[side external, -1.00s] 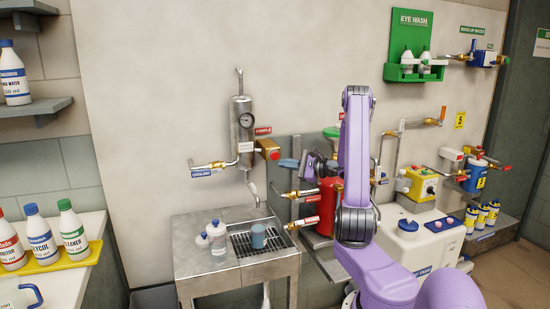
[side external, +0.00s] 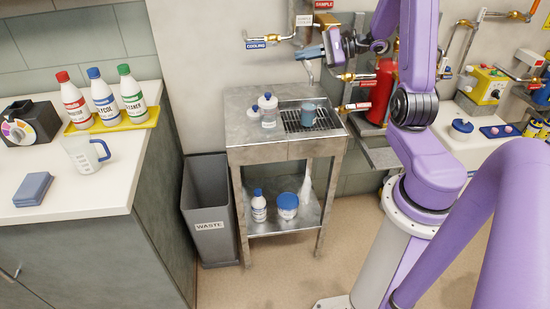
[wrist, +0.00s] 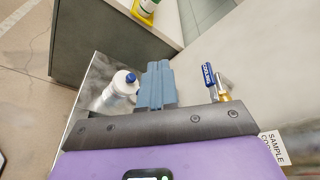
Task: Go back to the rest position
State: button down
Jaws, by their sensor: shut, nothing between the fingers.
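My arm is purple. My gripper (side external: 310,52) has blue-grey fingers that point left, above the steel sink stand (side external: 240,132) and close to the wall pipes. In the wrist view the fingers of my gripper (wrist: 157,85) lie together with nothing between them.
The cooling valve pipe (side external: 272,39) and a red cylinder (side external: 380,92) are near my gripper. A grey waste bin (side external: 207,205) stands left of the stand. The left counter (side external: 110,195) holds several bottles and a jug. The floor in front of the stand is open.

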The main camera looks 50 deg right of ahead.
jog(key=s+a+f+n+g+y, duration=0.1)
jog(key=s+a+n+g, duration=0.4)
jog(key=a, duration=0.6)
jog(key=s+a+f+n+g+y, duration=0.1)
jog(key=s+a+n+g, duration=0.2)
jog(key=a+n+g, duration=0.55)
jog(key=s+a+n+h, duration=0.3)
jog(key=s+n+h, duration=0.2)
jog(key=s+n, duration=0.4)
jog(key=s+a+f+n+t+h, duration=0.1)
jog(key=s+a+n+h, duration=0.3)
jog(key=s+n, duration=0.5)
jog(key=shift+s+a+h, duration=0.2)
jog(key=shift+a+h, duration=0.1)
jog(key=shift+h, duration=0.2)
